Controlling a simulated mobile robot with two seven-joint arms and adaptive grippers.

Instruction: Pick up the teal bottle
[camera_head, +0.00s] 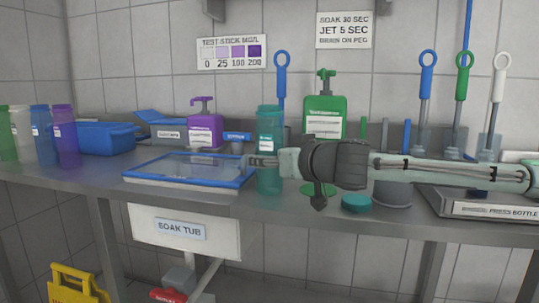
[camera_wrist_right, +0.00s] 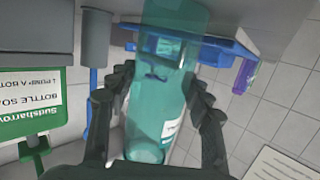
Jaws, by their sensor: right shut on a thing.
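The teal bottle (camera_head: 269,135) is translucent with a white label and stands upright at the front of the grey counter in the head view. My right gripper (camera_head: 268,161) reaches it from the right, with its fingers at the bottle's middle. In the right wrist view the teal bottle (camera_wrist_right: 160,85) lies between the two dark fingers of my right gripper (camera_wrist_right: 158,95), which are shut on it. I cannot tell whether its base touches the counter (camera_head: 215,199). My left gripper is not in view.
A blue-rimmed tray (camera_head: 190,182) lies just left of the bottle. A teal cap (camera_head: 356,203) sits to the right, below my arm. Purple (camera_head: 205,130) and green (camera_head: 324,110) pump bottles stand behind. Several coloured bottles, including a purple one (camera_head: 64,137), stand at far left.

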